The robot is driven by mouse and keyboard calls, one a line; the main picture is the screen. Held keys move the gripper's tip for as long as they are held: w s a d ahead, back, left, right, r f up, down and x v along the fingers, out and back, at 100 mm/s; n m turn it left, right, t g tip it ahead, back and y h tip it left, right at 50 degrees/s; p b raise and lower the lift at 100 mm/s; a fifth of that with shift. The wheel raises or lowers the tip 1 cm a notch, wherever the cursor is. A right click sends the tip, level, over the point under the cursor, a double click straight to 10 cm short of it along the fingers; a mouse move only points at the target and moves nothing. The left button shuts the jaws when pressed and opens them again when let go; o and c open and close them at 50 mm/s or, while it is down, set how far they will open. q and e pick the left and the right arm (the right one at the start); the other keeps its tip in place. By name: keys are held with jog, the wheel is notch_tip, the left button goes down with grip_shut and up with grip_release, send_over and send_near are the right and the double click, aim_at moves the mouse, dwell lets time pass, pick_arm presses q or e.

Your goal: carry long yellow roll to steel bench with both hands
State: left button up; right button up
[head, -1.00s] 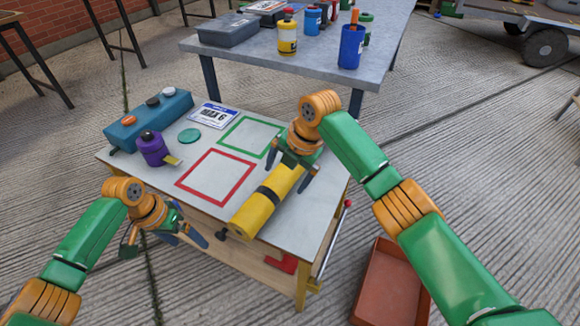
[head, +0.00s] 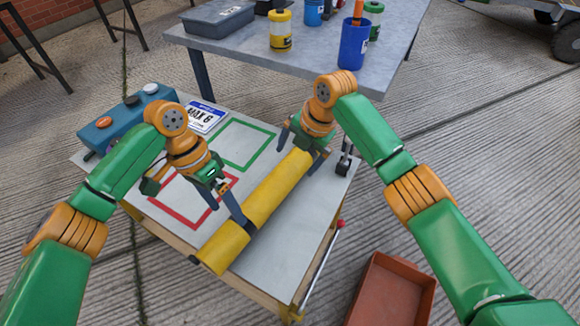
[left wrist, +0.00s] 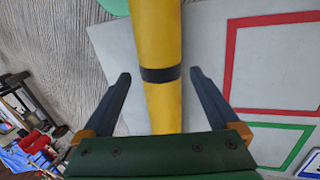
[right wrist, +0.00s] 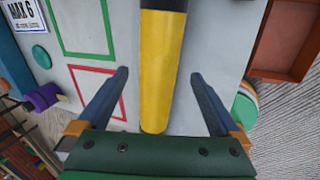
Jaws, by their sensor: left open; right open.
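The long yellow roll (head: 262,203) with a dark band lies slantwise on a low worktable (head: 275,258). My left gripper (head: 222,208) is open above the roll's nearer half. In the left wrist view the roll (left wrist: 161,110) runs between its spread fingers (left wrist: 160,78), with the dark band near the fingertips. My right gripper (head: 302,150) is open at the roll's far end. In the right wrist view the roll (right wrist: 160,75) lies between its spread fingers (right wrist: 158,75). The steel bench (head: 225,52) stands behind the worktable.
The bench holds a grey bin (head: 218,18), a yellow pot (head: 280,32) and a blue cup (head: 354,44). Red (head: 178,210) and green (head: 238,165) outlines mark the worktable. A teal box (head: 125,118) stands at its left. A rust-red tray (head: 390,290) is at lower right.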

aim_at(291, 167)
pick_arm(q)
jog(key=shift+w+d, duration=0.3)
jog(key=shift+w, duration=0.15)
pick_arm(e)
jog(key=shift+w+d, duration=0.3)
jog(key=shift+w, duration=0.1)
pick_arm(q)
jog(key=shift+s+a+r, duration=0.1)
jog(key=shift+s+a, duration=0.2)
jog(key=shift+s, duration=0.1)
pick_arm(e)
jog(key=shift+s+a+r, duration=0.2)
jog(key=shift+s+a, duration=0.05)
jog(key=shift+s, duration=0.1)
pick_arm(q)
jog(key=shift+s, duration=0.1)
pick_arm(e)
jog(key=shift+a+f, duration=0.1)
jog(key=shift+f, duration=0.05)
pick_arm(q)
jog(key=x, duration=0.7)
pick_arm(e)
jog(key=x, duration=0.7)
jog(key=shift+w, duration=0.1)
